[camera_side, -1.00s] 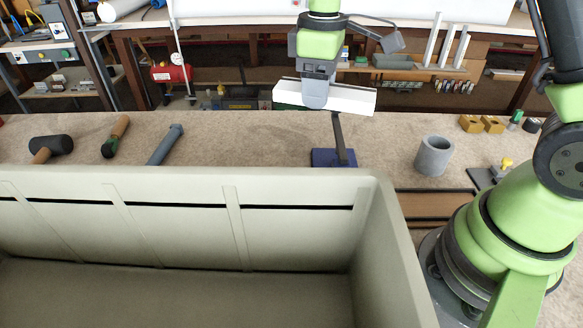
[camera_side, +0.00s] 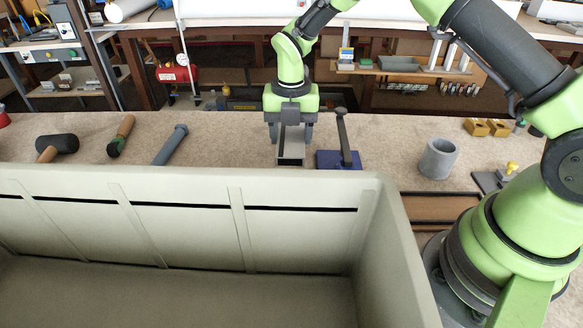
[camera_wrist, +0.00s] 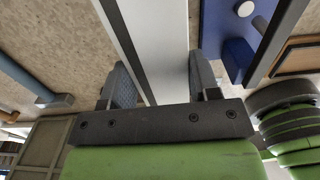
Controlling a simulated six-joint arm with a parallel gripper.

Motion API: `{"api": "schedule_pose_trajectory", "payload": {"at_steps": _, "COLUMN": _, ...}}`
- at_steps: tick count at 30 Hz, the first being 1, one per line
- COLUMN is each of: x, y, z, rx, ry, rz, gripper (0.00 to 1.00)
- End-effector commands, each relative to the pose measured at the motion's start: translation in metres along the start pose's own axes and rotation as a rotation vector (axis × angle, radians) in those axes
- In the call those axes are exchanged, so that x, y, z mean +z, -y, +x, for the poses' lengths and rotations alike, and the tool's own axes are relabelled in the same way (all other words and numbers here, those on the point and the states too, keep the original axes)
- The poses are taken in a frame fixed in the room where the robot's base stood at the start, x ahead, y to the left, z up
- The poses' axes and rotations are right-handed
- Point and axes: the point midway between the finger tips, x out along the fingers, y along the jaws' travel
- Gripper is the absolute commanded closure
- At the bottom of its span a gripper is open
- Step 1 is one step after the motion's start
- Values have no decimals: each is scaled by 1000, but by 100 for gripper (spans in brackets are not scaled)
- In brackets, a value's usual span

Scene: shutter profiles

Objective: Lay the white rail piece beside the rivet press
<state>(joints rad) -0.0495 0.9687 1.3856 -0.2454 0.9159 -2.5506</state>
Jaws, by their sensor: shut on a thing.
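The white rail piece (camera_side: 291,145) is between the fingers of my gripper (camera_side: 290,132), seen nearly end-on in the side view. It is low over the bench, just left of the rivet press (camera_side: 338,159), with a gap between them. The press has a blue base and a dark upright lever. In the wrist view the rail (camera_wrist: 153,40) runs lengthwise between the fingers of my gripper (camera_wrist: 164,82), and the press's blue base (camera_wrist: 222,38) is to its right.
A large beige bin (camera_side: 290,183) fills the front. A mallet (camera_side: 57,145), a green-and-wood handled tool (camera_side: 120,137) and a grey bolt-like rod (camera_side: 171,145) lie left on the bench. A grey cylinder (camera_side: 438,158) stands right of the press. Bench between rod and rail is clear.

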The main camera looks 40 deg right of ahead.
Motion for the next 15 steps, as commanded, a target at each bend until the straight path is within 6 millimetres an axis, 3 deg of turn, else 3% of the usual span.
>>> {"api": "schedule_pose_trajectory", "payload": {"at_steps": 3, "x": -1, "y": 1, "z": 24, "rx": -4, "ry": -4, "rz": 1, "gripper": 69}}
{"api": "schedule_pose_trajectory", "payload": {"at_steps": 15, "x": -1, "y": 1, "z": 76, "rx": -2, "ry": -2, "rz": 4, "gripper": 69}}
